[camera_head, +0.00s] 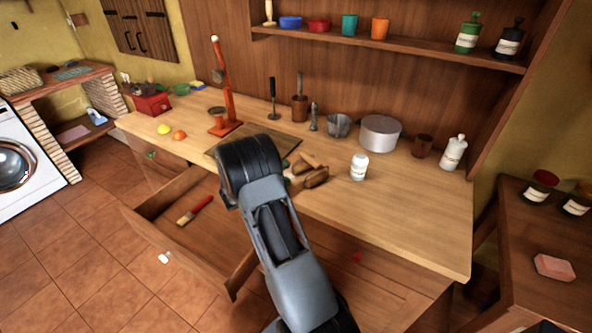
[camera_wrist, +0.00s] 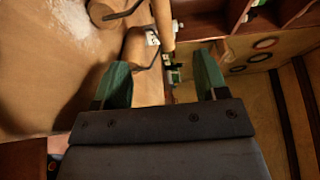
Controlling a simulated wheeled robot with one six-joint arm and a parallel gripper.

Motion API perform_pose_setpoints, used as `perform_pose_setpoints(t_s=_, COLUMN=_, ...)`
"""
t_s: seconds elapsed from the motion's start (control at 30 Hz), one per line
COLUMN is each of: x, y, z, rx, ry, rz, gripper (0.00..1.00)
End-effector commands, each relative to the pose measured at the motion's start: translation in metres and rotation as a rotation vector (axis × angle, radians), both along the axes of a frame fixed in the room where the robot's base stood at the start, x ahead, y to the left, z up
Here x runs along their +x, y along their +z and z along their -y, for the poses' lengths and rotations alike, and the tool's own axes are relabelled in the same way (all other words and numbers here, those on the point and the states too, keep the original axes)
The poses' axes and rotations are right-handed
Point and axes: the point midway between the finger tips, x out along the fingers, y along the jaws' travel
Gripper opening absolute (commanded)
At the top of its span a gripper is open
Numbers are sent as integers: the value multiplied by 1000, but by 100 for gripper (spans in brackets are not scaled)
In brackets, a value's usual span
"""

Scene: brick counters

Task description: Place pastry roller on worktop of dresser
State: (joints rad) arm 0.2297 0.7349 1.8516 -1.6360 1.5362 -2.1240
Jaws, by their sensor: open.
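The pastry roller (camera_head: 317,178) appears as brown wooden pieces on the dresser worktop (camera_head: 420,222), just right of my gripper in the head view. In the wrist view its wooden parts (camera_wrist: 163,22) and thin dark metal wire show at the top, beyond and partly between the fingertips. My gripper (camera_wrist: 162,78) has its two green fingers spread apart, with no visible grip on the roller. In the head view my wrist hides the fingers and part of the roller. Pale flour-like powder (camera_wrist: 78,18) shows beside the roller in the wrist view.
An open drawer (camera_head: 178,237) with a red-handled brush (camera_head: 195,210) juts out at left. A white jar (camera_head: 359,167), a pot (camera_head: 380,137) and an orange stand (camera_head: 226,90) stand on the worktop. A shelf (camera_head: 400,46) runs above. The worktop's front right is clear.

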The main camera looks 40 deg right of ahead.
Motion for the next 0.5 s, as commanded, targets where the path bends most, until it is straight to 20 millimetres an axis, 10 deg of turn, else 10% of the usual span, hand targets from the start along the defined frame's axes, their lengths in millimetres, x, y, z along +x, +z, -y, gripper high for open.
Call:
perform_pose_setpoints(t_s=0.3, x=0, y=6, z=-31, rx=18, ry=-17, rz=64, gripper=66)
perform_pose_setpoints(t_s=0.5, x=-40, y=36, z=-61, rx=164, ry=-191, rz=584, gripper=66)
